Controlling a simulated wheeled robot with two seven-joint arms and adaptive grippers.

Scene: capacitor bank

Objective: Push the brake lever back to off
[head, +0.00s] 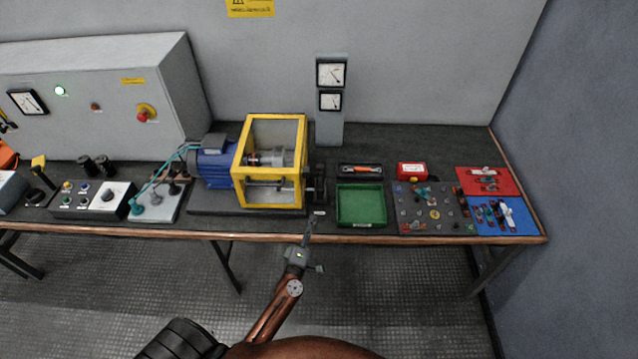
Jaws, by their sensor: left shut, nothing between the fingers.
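The blue motor (214,170) stands on the bench with a yellow-framed guard (269,118) around its shaft. At the guard's right end is a dark brake part (319,184), with a small pale label in front of it. The brake lever itself is too small and dark to tell apart there, so I cannot read its position. My left gripper (310,226) is shut and empty at the bench's front edge, just in front of the brake part. Whether its fingertips touch anything is not clear. My right gripper is not in view.
A green tray (361,186) lies right of the brake part, with a dark holder (346,169) behind it. A grey meter post (329,125) stands behind. Several small parts and red and blue mats (531,230) fill the right end. A wooden edge (380,239) borders the bench.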

